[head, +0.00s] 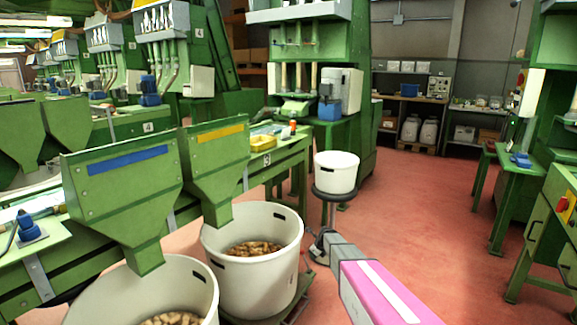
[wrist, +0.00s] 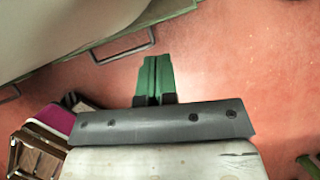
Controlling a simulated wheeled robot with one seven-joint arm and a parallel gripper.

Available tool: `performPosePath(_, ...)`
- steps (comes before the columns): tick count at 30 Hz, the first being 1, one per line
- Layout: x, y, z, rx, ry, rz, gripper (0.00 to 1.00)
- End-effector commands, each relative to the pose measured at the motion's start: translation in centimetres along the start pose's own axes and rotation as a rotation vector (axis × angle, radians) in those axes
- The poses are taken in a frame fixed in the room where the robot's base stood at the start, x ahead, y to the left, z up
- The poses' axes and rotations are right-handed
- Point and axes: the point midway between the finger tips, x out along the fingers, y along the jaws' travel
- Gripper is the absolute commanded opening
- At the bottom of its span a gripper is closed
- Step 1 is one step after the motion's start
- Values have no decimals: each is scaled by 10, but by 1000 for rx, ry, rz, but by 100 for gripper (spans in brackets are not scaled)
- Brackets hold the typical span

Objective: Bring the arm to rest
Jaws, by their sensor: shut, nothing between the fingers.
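My gripper (wrist: 157,62) shows in the wrist view with its two green fingers together and nothing between them. They point over the red floor (wrist: 240,55), and no object touches them. In the head view my pink and grey arm comes in from the bottom right. Its far end is close to the right side of the large white tub with corks (head: 252,285). The fingers cannot be made out clearly there.
A second white tub (head: 195,275) with corks stands at the front left, under a green chute (head: 122,190). A small white bucket (head: 336,172) sits on a stool beyond my arm. Green machines line the left and right. The red floor (head: 440,205) between them is open.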

Motion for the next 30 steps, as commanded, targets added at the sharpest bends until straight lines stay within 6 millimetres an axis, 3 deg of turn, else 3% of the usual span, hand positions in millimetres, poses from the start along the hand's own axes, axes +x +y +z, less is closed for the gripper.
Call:
performPosePath(17,-38,29,-22,-290,48,21,0)
performPosePath(23,-68,51,-38,-515,82,47,0)
performPosePath(30,-129,100,-77,-988,146,127,0)
